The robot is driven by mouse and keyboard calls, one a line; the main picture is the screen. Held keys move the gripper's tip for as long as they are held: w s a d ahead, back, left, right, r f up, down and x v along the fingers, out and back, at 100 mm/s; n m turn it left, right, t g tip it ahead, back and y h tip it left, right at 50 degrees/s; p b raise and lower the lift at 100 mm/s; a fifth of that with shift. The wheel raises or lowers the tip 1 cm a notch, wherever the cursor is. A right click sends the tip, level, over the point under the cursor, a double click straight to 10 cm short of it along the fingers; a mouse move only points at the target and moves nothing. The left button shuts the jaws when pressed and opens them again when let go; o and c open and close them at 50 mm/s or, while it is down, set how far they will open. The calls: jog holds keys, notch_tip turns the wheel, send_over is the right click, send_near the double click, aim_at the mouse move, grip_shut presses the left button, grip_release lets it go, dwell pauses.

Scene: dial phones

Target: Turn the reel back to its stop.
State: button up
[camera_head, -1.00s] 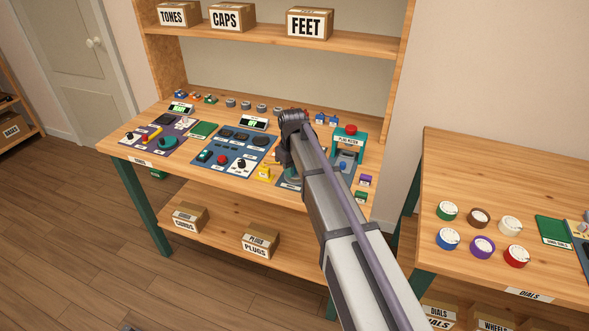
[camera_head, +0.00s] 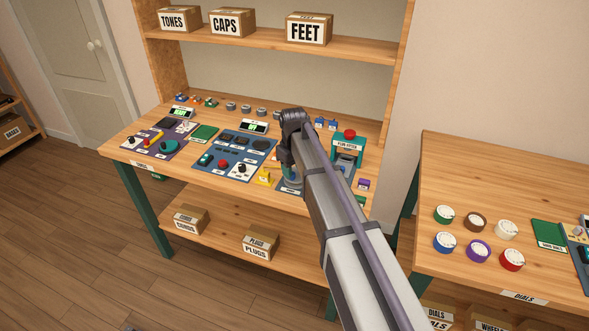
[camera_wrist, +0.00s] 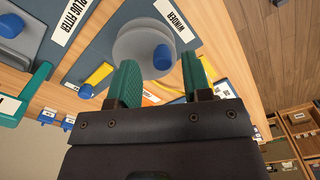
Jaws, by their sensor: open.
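The reel (camera_wrist: 139,44) is a light grey disc with a blue knob (camera_wrist: 163,57) near its rim. It sits on the winder (camera_wrist: 196,28), a dark plate with a white WINDER label. My gripper (camera_wrist: 160,72) is open in the wrist view. Its two green fingers are apart, and the knob shows between their tips. I cannot tell whether either finger touches the knob. In the head view my gripper is over the front right of the bench (camera_head: 130,142), and my arm hides much of the winder there.
The plug fitter (camera_head: 347,147), with a red top, stands close to the right of my gripper. A yellow piece (camera_head: 264,176) lies to its left. Panels with buttons and knobs (camera_head: 236,153) fill the bench's middle. Several round dials (camera_head: 478,251) sit on the right table.

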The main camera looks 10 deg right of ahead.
aim_at(294, 173)
notch_tip(294, 173, up, 6)
jog(key=p, duration=0.5)
jog(key=shift+f, duration=0.1)
jog(key=shift+m, duration=0.3)
jog(key=s+d+m, duration=0.3)
jog(key=s+m, duration=0.2)
jog(key=s, duration=2)
jog(key=shift+s+d, duration=0.15)
jog(key=shift+s, duration=0.25)
